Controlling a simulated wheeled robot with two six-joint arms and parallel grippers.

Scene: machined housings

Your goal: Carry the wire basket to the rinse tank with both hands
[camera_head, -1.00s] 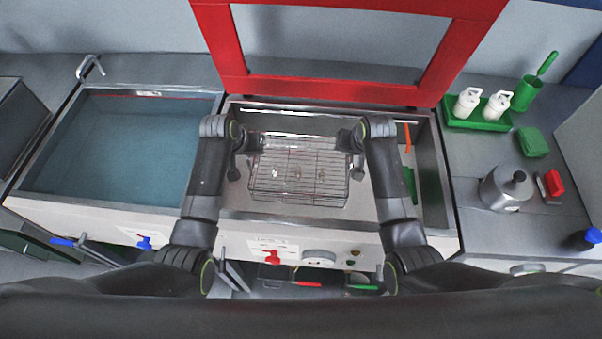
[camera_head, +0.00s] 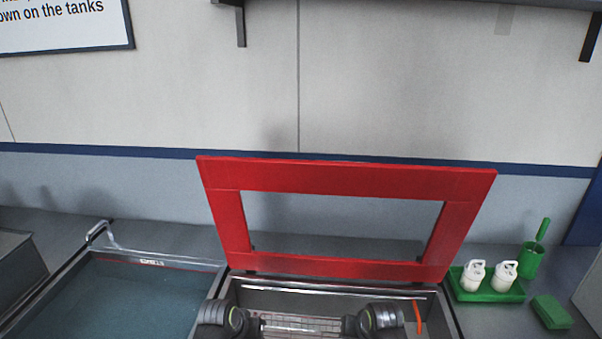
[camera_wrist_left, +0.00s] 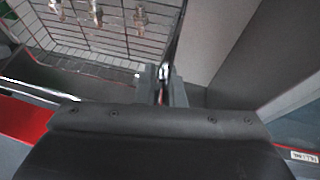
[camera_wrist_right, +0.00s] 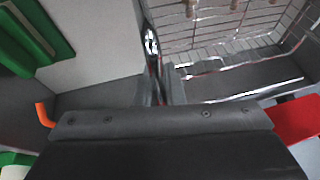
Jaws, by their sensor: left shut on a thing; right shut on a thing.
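The wire basket (camera_head: 300,327) is in the open middle tank (camera_head: 330,285), its lower part cut off by the bottom edge of the head view. In the left wrist view the basket (camera_wrist_left: 115,42) holds several small metal fittings. My left gripper (camera_wrist_left: 163,88) is shut on the basket's left end. My right gripper (camera_wrist_right: 160,88) is shut on its right end, where the wire mesh (camera_wrist_right: 225,40) shows. The water-filled tank at the left (camera_head: 62,275), apparently the rinse tank, is partly in view.
A red frame-like lid (camera_head: 345,178) stands raised behind the middle tank. A bent metal spout (camera_head: 98,230) is behind the left tank. On the right counter are a green tray (camera_head: 487,292) with white bottles, a green cup (camera_head: 530,262) and a green block (camera_head: 551,312).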

